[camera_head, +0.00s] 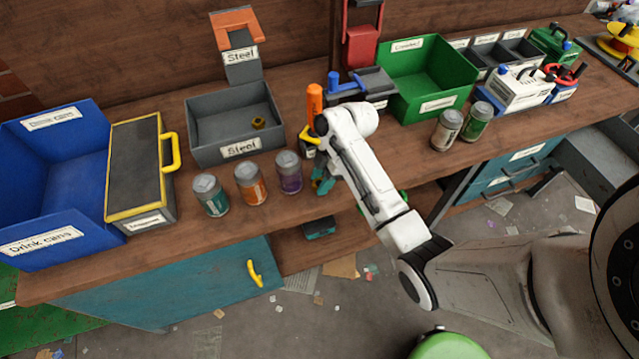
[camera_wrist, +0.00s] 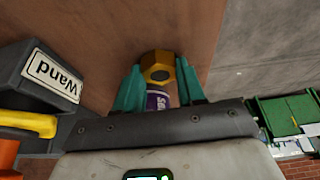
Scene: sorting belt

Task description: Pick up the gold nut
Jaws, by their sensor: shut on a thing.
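My gripper (camera_head: 322,180) is at the front of the bench, just right of the purple can (camera_head: 289,172). In the wrist view its teal fingers (camera_wrist: 160,80) are shut on a gold nut (camera_wrist: 157,67), held at the fingertips. The purple can also shows in the wrist view (camera_wrist: 157,100), partly covered by the nut and the gripper. I cannot make out the held nut in the head view. Another small gold piece (camera_head: 258,122) lies in the grey Steel bin (camera_head: 238,148).
An orange can (camera_head: 250,184) and a teal can (camera_head: 210,195) stand left of the purple one. A blue Drink cans bin (camera_head: 45,215) is at the left. A green bin (camera_head: 428,75) and two cans (camera_head: 447,130) are to the right. The grey Wand holder (camera_wrist: 38,80) is close by.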

